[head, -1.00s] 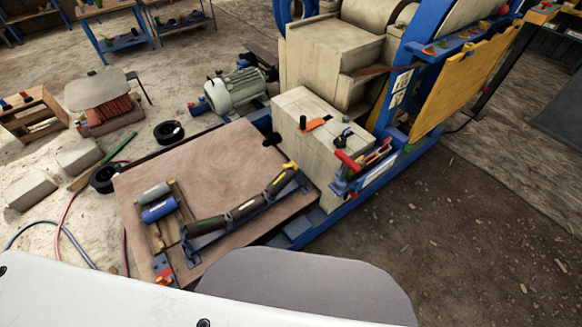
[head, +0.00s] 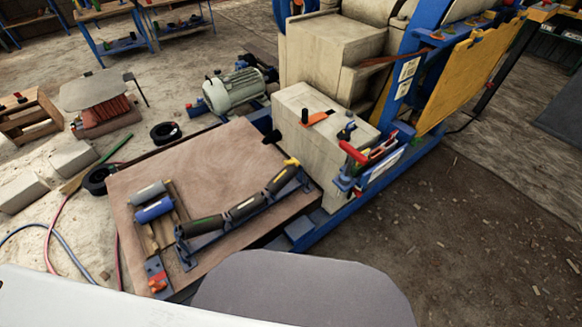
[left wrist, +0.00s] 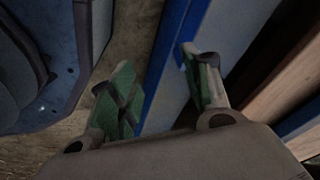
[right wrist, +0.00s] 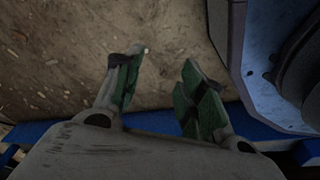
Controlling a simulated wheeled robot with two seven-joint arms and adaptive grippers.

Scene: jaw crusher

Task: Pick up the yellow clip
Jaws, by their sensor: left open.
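A small yellow piece (head: 291,163), which may be the yellow clip, sits at the upper right end of a dark rack (head: 208,232) on the brown board in the head view. It is too small to tell its exact shape. Neither gripper shows in the head view. My left gripper (left wrist: 150,76) is open and empty in the left wrist view, with blue and grey surfaces beyond it. My right gripper (right wrist: 163,62) is open and empty in the right wrist view, above bare ground. The yellow piece shows in neither wrist view.
The brown board (head: 200,165) also bears blue and grey rollers (head: 153,210). A pale block (head: 300,145) with an orange tool (head: 317,118) stands right of it. A red-handled tool (head: 353,152) sits beside the block. The lower right ground is clear.

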